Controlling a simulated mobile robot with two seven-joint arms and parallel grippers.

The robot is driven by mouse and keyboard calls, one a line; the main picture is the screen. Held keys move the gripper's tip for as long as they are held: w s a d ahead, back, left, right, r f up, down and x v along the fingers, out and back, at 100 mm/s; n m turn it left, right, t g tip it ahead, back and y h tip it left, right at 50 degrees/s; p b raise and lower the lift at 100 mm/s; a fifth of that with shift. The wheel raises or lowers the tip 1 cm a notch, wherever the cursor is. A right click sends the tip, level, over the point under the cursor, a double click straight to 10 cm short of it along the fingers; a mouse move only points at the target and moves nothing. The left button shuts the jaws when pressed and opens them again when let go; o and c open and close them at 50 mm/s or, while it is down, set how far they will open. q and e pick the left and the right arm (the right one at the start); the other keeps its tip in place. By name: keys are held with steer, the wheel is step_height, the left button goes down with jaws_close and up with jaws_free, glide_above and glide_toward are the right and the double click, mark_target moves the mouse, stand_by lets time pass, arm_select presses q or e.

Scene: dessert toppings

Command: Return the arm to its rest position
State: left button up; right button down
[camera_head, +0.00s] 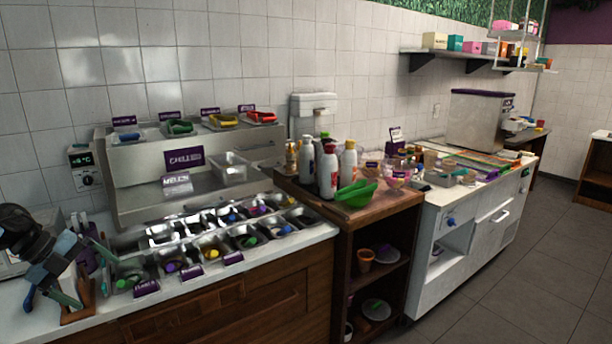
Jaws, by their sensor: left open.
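My left gripper (98,282) comes in at the lower left edge with part of my dark arm behind it. Its two fingers are spread apart and I see nothing between them. It is over the left end of the white counter (306,243), in front of the toppings station. Whether it touches the wooden holder (78,316) below it, I cannot tell. My right gripper is not in view.
Metal topping bins (212,248) with coloured scoops stand to the right of my gripper. A white freezer cabinet (468,238) stands beyond. The floor (530,290) at right is clear.

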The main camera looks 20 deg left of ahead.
arm_select(q)
steer(key=s+d+f+n+t, duration=0.2)
steer(key=s+d+f+n, duration=0.25)
steer(key=f, duration=0.45)
steer(key=s+d+f+n+t, duration=0.25)
steer(key=s+d+f, duration=0.25)
steer(key=f, duration=0.4)
steer(key=s+d+f+n+t, duration=0.2)
steer(key=s+d+f+n, duration=0.25)
steer(key=f, duration=0.55)
steer(key=s+d+f+n+g+y, duration=0.1)
steer(key=s+d+f+n, duration=0.1)
steer(key=d, duration=0.7)
steer(key=s+d+f+n+y, duration=0.1)
steer(key=s+d+n, duration=0.3)
steer(key=d, duration=0.5)
steer(key=s+d+f+n+g+y, duration=0.1)
steer(key=s+d+n, duration=0.3)
steer(key=d, duration=0.6)
steer(key=shift+s+f+g, duration=0.35)
steer(key=shift+s+f, duration=0.1)
steer(key=shift+f, duration=0.45)
